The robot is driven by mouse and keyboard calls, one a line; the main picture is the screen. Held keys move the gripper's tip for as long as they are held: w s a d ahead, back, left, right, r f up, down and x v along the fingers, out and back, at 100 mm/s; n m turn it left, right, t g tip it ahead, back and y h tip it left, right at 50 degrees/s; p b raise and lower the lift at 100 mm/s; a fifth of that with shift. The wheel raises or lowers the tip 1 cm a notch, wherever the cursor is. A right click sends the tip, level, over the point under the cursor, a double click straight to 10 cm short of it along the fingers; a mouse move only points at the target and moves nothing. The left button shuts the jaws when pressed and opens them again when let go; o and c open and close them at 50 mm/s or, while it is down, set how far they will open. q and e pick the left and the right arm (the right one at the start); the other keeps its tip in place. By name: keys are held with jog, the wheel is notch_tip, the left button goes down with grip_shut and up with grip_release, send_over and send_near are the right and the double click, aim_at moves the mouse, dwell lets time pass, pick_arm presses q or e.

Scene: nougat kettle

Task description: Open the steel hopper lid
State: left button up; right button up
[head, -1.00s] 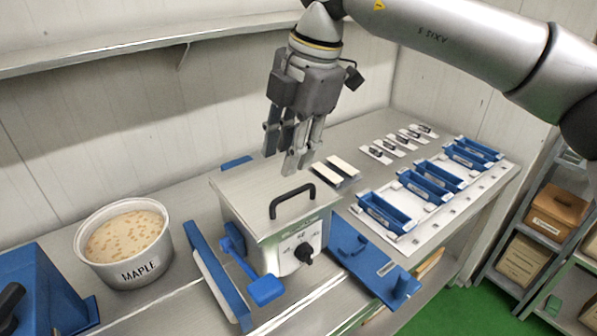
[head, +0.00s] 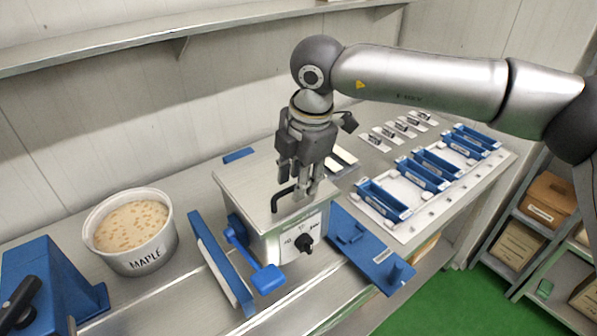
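The steel hopper lid (head: 240,185) lies flat and closed on top of the steel box (head: 281,240) in the middle of the bench. Its black handle (head: 275,203) stands at the front right of the lid and is partly hidden by my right gripper (head: 300,190). The fingers of my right gripper point down at the handle. From this view I cannot tell whether they are closed around it or only beside it. My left gripper is not in view.
Several blue trays (head: 423,175) stand on a white board at the right. A shelf (head: 150,35) runs above the bench.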

jog(key=shift+c, duration=0.5)
grip_shut()
